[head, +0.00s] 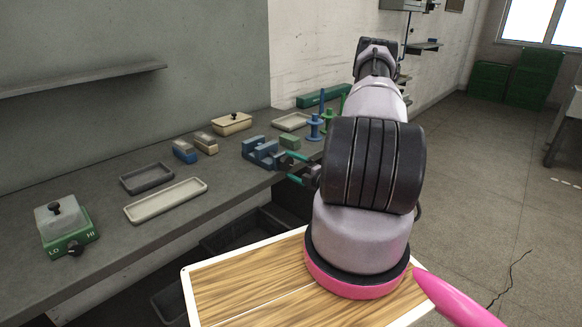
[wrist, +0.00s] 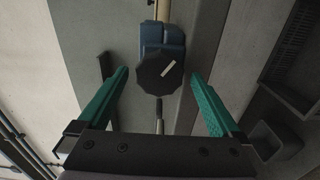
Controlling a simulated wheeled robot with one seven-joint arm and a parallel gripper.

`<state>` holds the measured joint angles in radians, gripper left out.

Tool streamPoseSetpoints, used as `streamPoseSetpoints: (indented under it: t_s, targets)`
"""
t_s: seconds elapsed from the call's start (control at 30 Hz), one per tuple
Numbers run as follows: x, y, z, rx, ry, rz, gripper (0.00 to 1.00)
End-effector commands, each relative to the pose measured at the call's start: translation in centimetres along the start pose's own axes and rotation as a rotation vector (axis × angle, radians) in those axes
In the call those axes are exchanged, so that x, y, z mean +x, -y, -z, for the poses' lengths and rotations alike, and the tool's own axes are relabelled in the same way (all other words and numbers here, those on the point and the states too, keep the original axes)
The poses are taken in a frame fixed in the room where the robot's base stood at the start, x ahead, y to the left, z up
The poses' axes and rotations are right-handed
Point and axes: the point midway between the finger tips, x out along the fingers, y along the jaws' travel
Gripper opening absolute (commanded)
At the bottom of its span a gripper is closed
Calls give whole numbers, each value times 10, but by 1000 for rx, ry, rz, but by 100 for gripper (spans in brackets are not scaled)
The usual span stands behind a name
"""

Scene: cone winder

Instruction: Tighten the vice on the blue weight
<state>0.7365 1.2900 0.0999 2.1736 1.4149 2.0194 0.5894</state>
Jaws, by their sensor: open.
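The blue vice (head: 259,152) sits near the front edge of the grey bench; its body (wrist: 164,37) also shows at the top of the wrist view. A dark faceted knob (wrist: 155,76) with a pale bar mark stands in front of the vice. My gripper (head: 289,166) has teal fingers and is open at the vice's front end. In the wrist view its fingers (wrist: 160,74) lie on either side of the knob, with a visible gap on each side. I cannot clearly make out a blue weight in the jaws. A small blue block (head: 184,152) lies left of the vice.
A tan block (head: 206,143), a lidded tan box (head: 232,123), a dark tray (head: 147,178) and a pale tray (head: 166,201) are on the bench. A green LO/HI box (head: 68,232) stands at left.

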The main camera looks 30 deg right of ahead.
Motion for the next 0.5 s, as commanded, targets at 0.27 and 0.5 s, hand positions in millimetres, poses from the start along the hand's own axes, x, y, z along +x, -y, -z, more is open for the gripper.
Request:
streamPoseSetpoints:
  t_s: [0.27,0.5]
  targets:
    - [-54,1,-1,3,6,3,100]
    - [-92,1,-1,3,5,3,100]
